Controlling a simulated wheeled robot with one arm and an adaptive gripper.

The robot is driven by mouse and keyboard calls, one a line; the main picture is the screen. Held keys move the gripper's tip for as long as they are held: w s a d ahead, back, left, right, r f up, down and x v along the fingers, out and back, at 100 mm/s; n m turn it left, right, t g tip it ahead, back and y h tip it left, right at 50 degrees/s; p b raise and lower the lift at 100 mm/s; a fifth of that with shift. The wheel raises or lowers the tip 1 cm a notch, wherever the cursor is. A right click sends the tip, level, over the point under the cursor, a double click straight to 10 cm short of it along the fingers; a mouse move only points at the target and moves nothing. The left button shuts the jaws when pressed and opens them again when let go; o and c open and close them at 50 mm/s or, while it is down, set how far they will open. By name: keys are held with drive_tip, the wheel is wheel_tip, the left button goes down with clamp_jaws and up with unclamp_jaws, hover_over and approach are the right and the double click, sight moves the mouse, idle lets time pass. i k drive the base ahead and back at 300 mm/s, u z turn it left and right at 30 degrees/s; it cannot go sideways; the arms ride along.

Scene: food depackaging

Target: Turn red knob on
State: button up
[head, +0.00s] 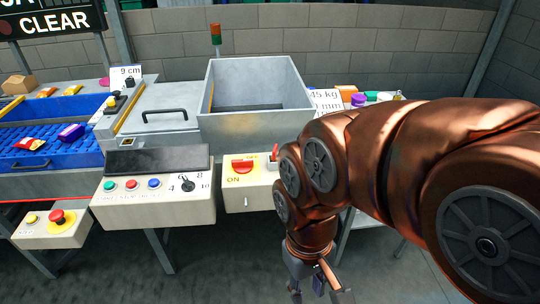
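The red knob (242,166) sits on a yellow plate on the light grey control box (245,197), with "ON" printed at its lower left. Its handle looks roughly horizontal. My gripper (318,292) hangs low at the bottom of the head view, in front of and below the box, to the right of the knob and well apart from it. Its fingers look spread, with nothing seen between them. My arm covers the right end of the box. The fingertips are close to the bottom edge of the picture.
A small red switch (274,153) stands right of the knob. Left is a box (150,205) with coloured buttons and a black dial. A red emergency button (57,216) is further left. A metal bin (255,125) stands behind. The blue conveyor (40,158) carries food packages.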

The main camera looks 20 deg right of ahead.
sight(241, 166)
drive_tip(key=z, duration=0.1)
drive_tip(key=i, duration=0.5)
drive_tip(key=z, duration=1)
drive_tip(key=k, duration=0.95)
drive_tip(key=u, duration=1.25)
drive_tip(key=i, duration=0.45)
